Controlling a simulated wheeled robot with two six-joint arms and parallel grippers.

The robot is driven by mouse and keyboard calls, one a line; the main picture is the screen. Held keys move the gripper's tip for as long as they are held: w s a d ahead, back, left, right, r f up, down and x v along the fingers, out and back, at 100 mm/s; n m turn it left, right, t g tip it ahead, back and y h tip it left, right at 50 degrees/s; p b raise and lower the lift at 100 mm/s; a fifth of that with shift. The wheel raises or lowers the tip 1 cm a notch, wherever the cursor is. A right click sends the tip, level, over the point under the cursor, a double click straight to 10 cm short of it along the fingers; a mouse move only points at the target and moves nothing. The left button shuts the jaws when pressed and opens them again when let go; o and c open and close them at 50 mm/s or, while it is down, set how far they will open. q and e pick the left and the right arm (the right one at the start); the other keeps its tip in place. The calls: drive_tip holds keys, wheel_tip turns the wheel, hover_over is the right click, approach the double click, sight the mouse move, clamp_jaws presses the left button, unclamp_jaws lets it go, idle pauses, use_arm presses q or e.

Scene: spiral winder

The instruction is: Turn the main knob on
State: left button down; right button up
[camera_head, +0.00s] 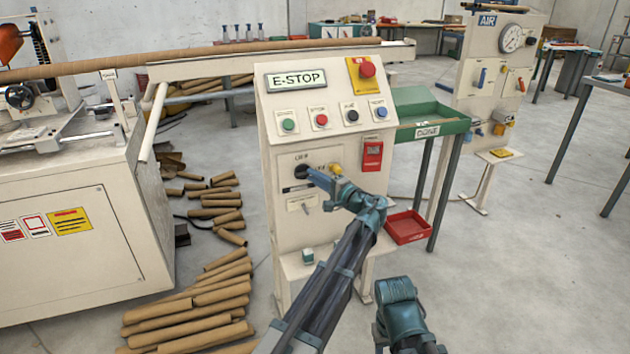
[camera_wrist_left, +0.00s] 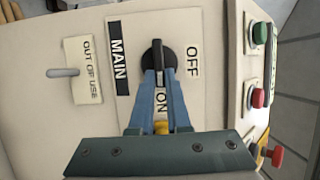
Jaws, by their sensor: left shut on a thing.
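The main knob is a black rotary switch (camera_head: 303,171) on the cream control panel, with OFF and ON labels beside it. In the left wrist view the black knob (camera_wrist_left: 155,57) has its ridge running up and down the picture, between the MAIN label (camera_wrist_left: 118,62) and the OFF label (camera_wrist_left: 193,58). The ON label (camera_wrist_left: 161,101) is below it, partly covered by my fingers. My left gripper (camera_head: 313,174) reaches the panel from the right and is shut on the knob; it also shows in the left wrist view (camera_wrist_left: 155,78). My right gripper is not visible; only part of that arm shows.
An OUT OF USE toggle (camera_wrist_left: 62,72) sits near the knob. Buttons (camera_head: 321,120) and a red emergency stop (camera_head: 367,69) are higher on the panel. A green tray (camera_head: 430,112) and red bin (camera_head: 407,227) stand to the right. Cardboard tubes (camera_head: 190,312) lie on the floor left.

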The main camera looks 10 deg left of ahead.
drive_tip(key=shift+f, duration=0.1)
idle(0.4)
use_arm(q)
drive_tip(key=c, duration=0.9)
unclamp_jaws()
